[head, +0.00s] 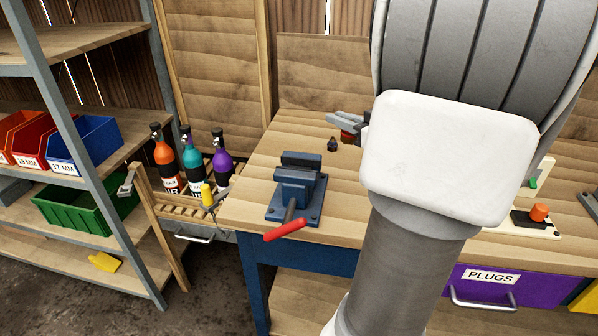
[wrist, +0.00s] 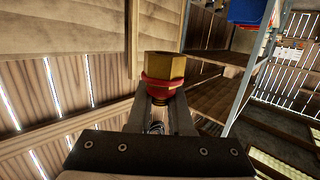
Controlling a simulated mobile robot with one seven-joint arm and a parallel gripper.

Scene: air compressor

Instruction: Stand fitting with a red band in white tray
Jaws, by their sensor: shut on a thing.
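The fitting with a red band (wrist: 163,75) is a brass hex piece with the red ring near its lower end in the wrist view. My gripper (wrist: 160,108) is shut on it, with a finger on either side of the red band. In the head view my gripper (head: 352,124) is over the workbench, left of my white arm link, and a bit of the red band (head: 347,136) shows below the fingers. I cannot make out a white tray in either view; my arm hides much of the bench.
A blue vise (head: 297,188) with a red handle stands at the bench's front left. A small dark part (head: 332,145) shows near my gripper. A white panel with an orange knob (head: 539,212) is at right. Three bottles (head: 192,160) stand left of the bench (head: 265,150).

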